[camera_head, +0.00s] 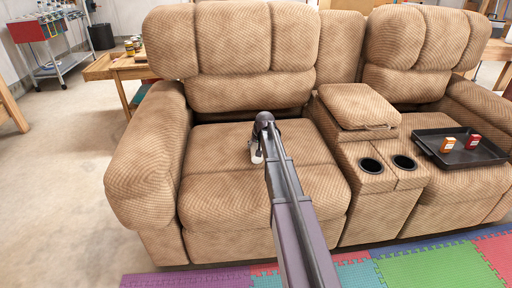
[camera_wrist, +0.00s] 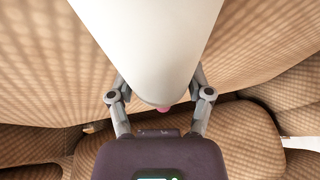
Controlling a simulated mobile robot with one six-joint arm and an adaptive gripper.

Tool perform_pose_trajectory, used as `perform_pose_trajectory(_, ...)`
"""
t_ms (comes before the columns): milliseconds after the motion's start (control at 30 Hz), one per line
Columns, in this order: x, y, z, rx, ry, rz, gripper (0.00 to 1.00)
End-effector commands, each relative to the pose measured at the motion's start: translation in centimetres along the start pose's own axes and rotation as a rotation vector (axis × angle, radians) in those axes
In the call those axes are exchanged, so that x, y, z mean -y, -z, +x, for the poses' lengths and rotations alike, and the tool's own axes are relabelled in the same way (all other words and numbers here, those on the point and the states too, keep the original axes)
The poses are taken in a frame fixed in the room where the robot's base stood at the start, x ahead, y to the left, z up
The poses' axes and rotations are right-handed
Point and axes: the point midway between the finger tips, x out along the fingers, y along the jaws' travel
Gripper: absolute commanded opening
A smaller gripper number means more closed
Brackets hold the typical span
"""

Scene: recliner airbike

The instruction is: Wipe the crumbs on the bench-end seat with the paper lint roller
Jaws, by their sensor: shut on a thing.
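My gripper (camera_wrist: 160,88) is shut on the paper lint roller (camera_wrist: 147,42), a thick white cylinder that fills the upper middle of the wrist view, with a small pink bit at its lower end. In the head view my arm reaches over the left seat (camera_head: 225,196) of the tan recliner, and a small part of the white roller (camera_head: 257,157) shows beside the wrist, low over the cushion. I cannot tell whether the roller touches the seat. No crumbs can be made out; my arm and the roller hide part of the cushion.
The padded backrest (camera_head: 245,45) rises behind the seat and a thick armrest (camera_head: 150,150) stands left. Right is a console with two cup holders (camera_head: 371,166). A black tray (camera_head: 470,154) with two small boxes lies on the right seat. Coloured foam mats (camera_head: 440,268) cover the front floor.

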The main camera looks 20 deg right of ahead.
Motion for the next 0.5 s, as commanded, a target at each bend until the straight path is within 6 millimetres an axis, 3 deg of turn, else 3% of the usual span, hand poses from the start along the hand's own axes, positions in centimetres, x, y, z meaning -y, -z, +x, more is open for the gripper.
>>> perform_pose_trajectory(500, 0.29, 0.82, 0.17, 0.0, 0.0, 0.0, 0.09)
